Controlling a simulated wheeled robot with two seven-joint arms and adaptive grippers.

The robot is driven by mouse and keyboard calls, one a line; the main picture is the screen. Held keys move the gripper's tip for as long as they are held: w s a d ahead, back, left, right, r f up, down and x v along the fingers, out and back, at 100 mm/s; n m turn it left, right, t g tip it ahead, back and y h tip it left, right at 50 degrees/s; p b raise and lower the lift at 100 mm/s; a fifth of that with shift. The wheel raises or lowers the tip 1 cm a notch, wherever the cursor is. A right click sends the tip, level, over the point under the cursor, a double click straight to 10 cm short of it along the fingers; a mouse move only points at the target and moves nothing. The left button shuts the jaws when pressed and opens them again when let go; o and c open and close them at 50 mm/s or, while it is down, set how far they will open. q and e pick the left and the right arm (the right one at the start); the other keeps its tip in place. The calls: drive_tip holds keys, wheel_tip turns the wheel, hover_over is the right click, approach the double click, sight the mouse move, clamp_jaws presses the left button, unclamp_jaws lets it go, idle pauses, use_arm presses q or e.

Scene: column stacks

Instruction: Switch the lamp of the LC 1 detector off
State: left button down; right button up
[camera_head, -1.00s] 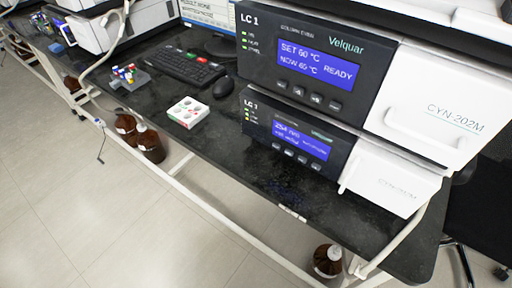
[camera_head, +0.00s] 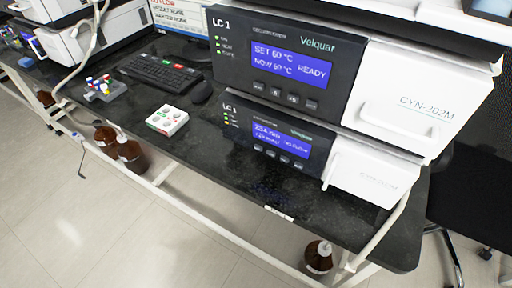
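The LC 1 stack stands on the black bench at the upper right. Its lower module, the one showing a wavelength-like line on a blue screen (camera_head: 281,139), is labelled LC 1 and looks like the detector (camera_head: 240,128); the small text is too blurred to read surely. A row of small buttons (camera_head: 278,155) sits under its screen, and small green lights show at its left. The upper module (camera_head: 235,60) is a column oven reading SET 60 °C, NOW 60 °C, READY. Neither of my grippers is in view.
A white box with round buttons (camera_head: 167,121), a black mouse (camera_head: 202,92), a keyboard (camera_head: 160,72) and a vial rack (camera_head: 104,89) are on the bench. Brown bottles (camera_head: 131,155) stand on the floor. Bench space before the stack (camera_head: 240,175) is clear.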

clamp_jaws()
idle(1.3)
